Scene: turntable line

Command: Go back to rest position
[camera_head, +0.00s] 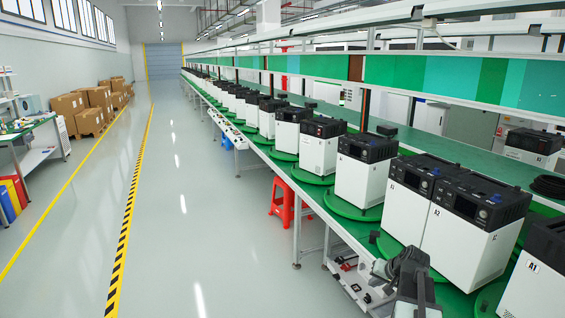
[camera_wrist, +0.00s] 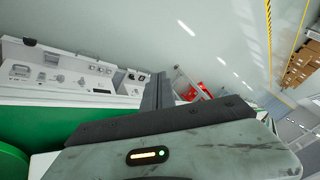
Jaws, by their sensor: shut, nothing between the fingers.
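My gripper (camera_wrist: 159,88) shows in the wrist view as dark fingers pressed together, with nothing between them. In the head view my arm is at the bottom right, beside the near edge of the green line table (camera_head: 283,172). The exact fingertips are hard to make out there. White boxes with black tops, such as this unit (camera_head: 364,172), stand on green turntables along the table. No unit is in my gripper.
A red stool (camera_head: 283,203) is under the table, and lower shelves hold small parts. The grey aisle (camera_head: 185,230) on the left is open, with yellow floor lines. Cardboard boxes (camera_head: 68,106) and a side bench (camera_head: 35,150) stand by the left wall.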

